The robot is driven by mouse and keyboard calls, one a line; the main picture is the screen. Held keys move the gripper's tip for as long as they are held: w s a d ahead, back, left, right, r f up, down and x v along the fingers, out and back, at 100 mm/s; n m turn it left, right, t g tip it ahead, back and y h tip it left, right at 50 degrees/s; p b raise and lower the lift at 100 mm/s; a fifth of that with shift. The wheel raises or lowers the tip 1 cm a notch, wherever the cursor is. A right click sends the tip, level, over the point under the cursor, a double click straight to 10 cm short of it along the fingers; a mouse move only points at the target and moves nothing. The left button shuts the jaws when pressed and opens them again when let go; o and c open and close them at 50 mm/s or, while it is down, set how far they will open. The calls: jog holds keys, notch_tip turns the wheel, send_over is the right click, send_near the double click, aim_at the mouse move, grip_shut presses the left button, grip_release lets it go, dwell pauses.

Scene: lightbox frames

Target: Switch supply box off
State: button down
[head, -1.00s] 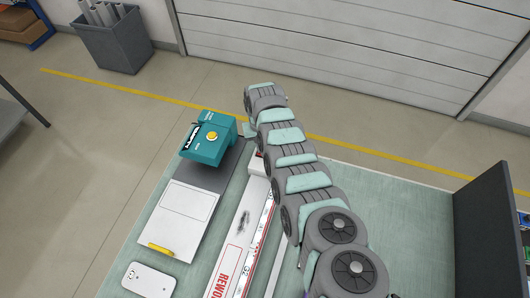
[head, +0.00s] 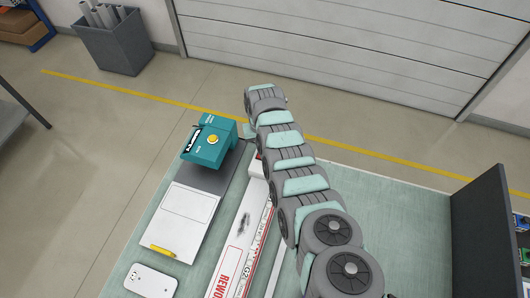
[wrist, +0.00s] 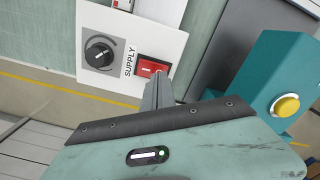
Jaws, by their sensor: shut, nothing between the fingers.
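In the wrist view the supply box shows its white face (wrist: 135,30), marked SUPPLY. A dark round knob (wrist: 100,53) on a grey square sits left of the word. A red rocker switch (wrist: 150,67) in a dark surround sits right of it. My gripper (wrist: 160,84) is shut and empty, its tips at the lower edge of the red switch in the picture. I cannot tell whether they touch it, or which way the rocker is tipped. In the head view my arm hides the gripper and most of the box.
A teal device (head: 202,151) with a yellow button stands close to the left of my arm. A dark upright board (head: 480,235) stands at right.

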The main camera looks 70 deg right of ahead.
notch_tip(320, 180, up, 5)
jog(key=p, duration=0.3)
jog(key=shift+f, duration=0.1)
dwell(0.6)
